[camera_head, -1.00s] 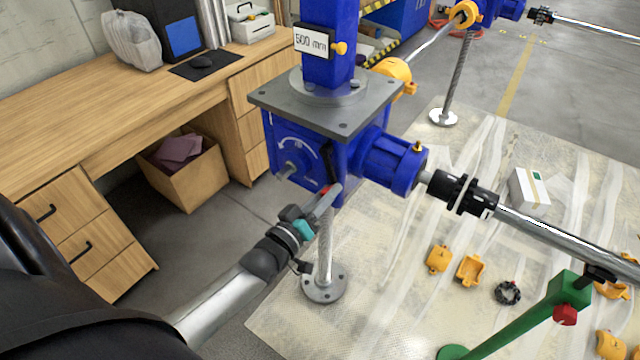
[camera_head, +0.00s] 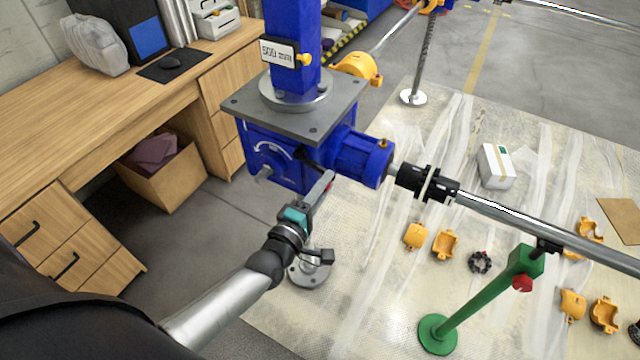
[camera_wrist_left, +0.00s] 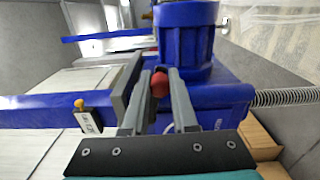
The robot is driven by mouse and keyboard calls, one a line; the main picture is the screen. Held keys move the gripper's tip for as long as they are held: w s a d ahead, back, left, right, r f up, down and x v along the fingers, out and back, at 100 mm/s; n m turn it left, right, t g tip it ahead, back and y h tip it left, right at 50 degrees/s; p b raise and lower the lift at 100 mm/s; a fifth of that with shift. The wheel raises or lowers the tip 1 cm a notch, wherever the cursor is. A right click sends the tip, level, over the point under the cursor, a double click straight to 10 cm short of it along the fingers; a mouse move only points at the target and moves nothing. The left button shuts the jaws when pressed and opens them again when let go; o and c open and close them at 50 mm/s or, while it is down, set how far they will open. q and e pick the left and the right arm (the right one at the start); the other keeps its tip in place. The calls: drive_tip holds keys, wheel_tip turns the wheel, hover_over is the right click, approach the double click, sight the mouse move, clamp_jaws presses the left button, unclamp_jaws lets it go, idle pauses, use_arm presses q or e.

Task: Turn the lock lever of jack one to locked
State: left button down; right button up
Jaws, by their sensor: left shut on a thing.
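Jack one is a blue gearbox (camera_head: 270,160) under a grey plate (camera_head: 290,108), with a "500 mm" label (camera_head: 278,53) on its blue column. A dark lock lever (camera_head: 308,158) on the box's front slants down to the right and ends in a red knob. My left gripper (camera_head: 326,182) is at the lever's outer end. In the left wrist view the red knob (camera_wrist_left: 160,84) sits between the two grey fingers of my left gripper (camera_wrist_left: 160,92), which are shut on it. The fingers hide most of the knob in the head view. My right gripper is not in view.
A shaft (camera_head: 540,229) runs right from the jack's blue motor-like housing (camera_head: 360,158), over a green stand (camera_head: 480,295). Orange covers (camera_head: 446,244) and a white box (camera_head: 496,166) lie on the sheeted floor. A wooden desk (camera_head: 120,95) stands at left.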

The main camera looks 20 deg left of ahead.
use_arm(q)
drive_tip(key=shift+d+r+n+p, duration=0.2)
drive_tip(key=shift+r+n+p, duration=0.4)
drive_tip(key=shift+r+n, duration=0.85)
drive_tip(key=shift+f+n, duration=0.15)
drive_tip(key=shift+n, duration=0.2)
drive_tip(key=c, duration=0.7)
unclamp_jaws()
drive_tip(key=shift+s, duration=0.1)
drive_tip(key=s+a, duration=0.1)
drive_tip(key=s, duration=1.4)
drive_tip(key=shift+a, duration=0.15)
